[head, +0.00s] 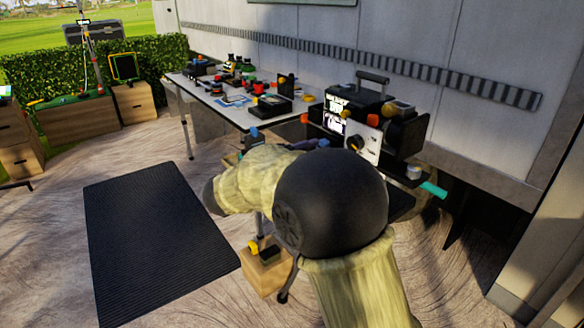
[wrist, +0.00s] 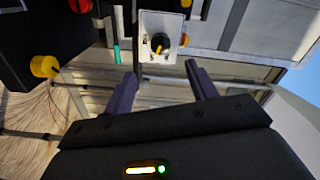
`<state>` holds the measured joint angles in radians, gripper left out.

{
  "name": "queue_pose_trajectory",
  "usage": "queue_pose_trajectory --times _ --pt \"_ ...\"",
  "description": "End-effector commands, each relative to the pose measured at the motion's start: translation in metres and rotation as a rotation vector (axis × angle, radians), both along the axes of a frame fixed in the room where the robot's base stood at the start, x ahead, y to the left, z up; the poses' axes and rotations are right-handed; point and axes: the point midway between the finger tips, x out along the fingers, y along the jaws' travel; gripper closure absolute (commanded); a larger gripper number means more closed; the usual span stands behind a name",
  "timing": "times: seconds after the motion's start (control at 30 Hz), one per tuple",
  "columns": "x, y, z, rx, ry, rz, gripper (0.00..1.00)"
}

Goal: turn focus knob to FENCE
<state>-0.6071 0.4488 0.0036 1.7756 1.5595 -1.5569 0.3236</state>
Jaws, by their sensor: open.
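The focus knob (wrist: 159,42) is a round black knob with a yellow-orange pointer on a white plate (wrist: 149,59) in the wrist view. In the head view the knob (head: 355,143) shows small and dark on the white plate of the video cart (head: 407,139). My gripper (wrist: 164,76) is open, with its two dark purple fingers apart and nothing between them. The knob lies beyond the fingertips, roughly in line with the gap. In the head view my arm hides most of the gripper. Any FENCE label is too small to read.
A yellow knob (wrist: 44,66) and a red knob (wrist: 81,5) sit left of the plate in the wrist view. A teal rod (head: 434,189) sticks out at the cart's right. A table (head: 239,119) full of gear stands behind. The dark mat (head: 155,240) is clear.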

Motion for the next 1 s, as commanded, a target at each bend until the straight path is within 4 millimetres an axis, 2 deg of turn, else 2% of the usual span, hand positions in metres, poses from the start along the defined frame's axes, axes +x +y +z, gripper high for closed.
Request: queue_pose_trajectory --times 0.1,0.3,1.0 --pt "-0.014 0.021 0.000 0.001 0.000 0.005 0.43" --pt "-0.028 0.039 0.000 0.000 0.000 0.002 0.43" --pt "-0.030 0.042 0.002 -0.019 0.028 0.002 0.43"
